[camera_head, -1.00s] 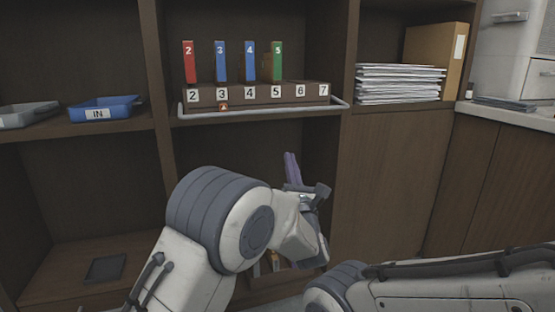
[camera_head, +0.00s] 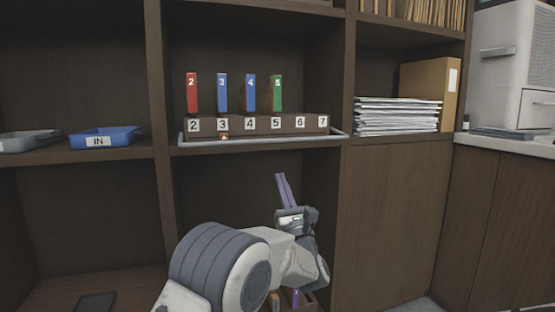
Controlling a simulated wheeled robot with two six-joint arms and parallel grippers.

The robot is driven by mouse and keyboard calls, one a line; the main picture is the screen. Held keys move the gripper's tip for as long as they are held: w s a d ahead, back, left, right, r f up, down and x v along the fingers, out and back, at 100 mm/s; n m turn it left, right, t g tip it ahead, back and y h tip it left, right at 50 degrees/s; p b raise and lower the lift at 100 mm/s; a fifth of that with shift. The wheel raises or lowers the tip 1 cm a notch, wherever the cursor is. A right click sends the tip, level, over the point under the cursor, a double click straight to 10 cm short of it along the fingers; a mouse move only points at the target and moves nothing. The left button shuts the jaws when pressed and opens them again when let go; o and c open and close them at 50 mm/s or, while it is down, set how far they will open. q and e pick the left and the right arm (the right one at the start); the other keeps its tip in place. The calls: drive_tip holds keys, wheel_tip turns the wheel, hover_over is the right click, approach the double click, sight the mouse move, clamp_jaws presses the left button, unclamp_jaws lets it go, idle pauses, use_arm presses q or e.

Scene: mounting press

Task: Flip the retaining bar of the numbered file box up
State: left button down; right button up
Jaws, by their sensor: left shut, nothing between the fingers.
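The numbered file box (camera_head: 262,124) stands on the middle shelf, with white labels 2 to 7 along its dark brown front. A red file (camera_head: 192,92), two blue files (camera_head: 222,92) and a green file (camera_head: 277,93) stand upright in it. The pale grey retaining bar (camera_head: 265,142) is down, running low along the front of the box. My left gripper (camera_head: 282,176) is below the shelf, its purple fingers pointing up, shut and empty. It is apart from the bar. My right gripper is out of view.
A blue IN tray (camera_head: 104,138) and a grey tray (camera_head: 30,141) sit on the shelf to the left. A paper stack (camera_head: 398,116) and a tan binder (camera_head: 431,94) stand to the right, beyond an upright divider (camera_head: 342,125). A small orange-red marker (camera_head: 224,137) is below label 3.

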use_arm(q)
drive_tip(key=w+a+r+b, duration=0.1)
drive_tip(key=w+r, duration=0.3)
drive_tip(key=r, duration=0.2)
drive_tip(key=shift+r+b, duration=0.35)
drive_tip(key=shift+b, duration=0.05)
drive_tip(key=shift+s+a, duration=0.1)
